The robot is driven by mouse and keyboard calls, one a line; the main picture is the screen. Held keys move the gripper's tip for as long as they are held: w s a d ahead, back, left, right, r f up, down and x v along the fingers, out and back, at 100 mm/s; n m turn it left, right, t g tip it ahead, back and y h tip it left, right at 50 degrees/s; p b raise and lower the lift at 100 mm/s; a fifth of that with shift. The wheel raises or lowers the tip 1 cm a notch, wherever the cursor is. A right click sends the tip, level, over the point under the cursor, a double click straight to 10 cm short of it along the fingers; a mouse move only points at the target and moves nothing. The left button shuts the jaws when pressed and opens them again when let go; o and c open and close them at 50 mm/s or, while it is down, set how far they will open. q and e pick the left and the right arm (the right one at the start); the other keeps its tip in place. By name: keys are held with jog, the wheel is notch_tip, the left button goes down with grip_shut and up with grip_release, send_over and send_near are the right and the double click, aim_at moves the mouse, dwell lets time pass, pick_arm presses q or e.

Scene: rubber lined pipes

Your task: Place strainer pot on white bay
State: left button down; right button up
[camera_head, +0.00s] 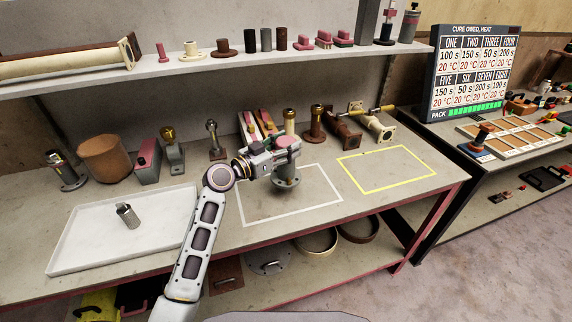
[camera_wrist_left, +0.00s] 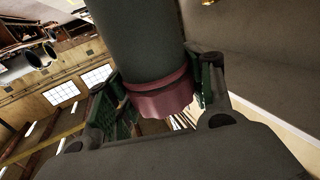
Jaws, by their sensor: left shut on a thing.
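The strainer pot (camera_head: 287,171) is a dark grey-green cylinder with a wide round flange at its bottom and a dull red part at its top. It stands upright over the back part of the white bay (camera_head: 295,206), a white outline on the bench. I cannot tell whether its flange touches the bench. My left gripper (camera_head: 284,146) is shut on the pot near its top and hides part of it. In the left wrist view the pot's grey body (camera_wrist_left: 140,40) and red collar sit between the green-padded fingers (camera_wrist_left: 160,92). My right gripper is not in view.
A yellow outlined bay (camera_head: 388,170) lies empty to the right. A white tray (camera_head: 85,252) with a small metal cylinder (camera_head: 128,215) is at the left. Several pipe parts stand along the back, close behind the pot, beneath a shelf (camera_head: 200,68). The white bay's front is clear.

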pick_arm(q)
jog(key=shift+f, duration=1.05)
notch_tip(320, 180, down, 3)
jog(key=shift+r, duration=0.1)
jog(key=shift+f, duration=0.5)
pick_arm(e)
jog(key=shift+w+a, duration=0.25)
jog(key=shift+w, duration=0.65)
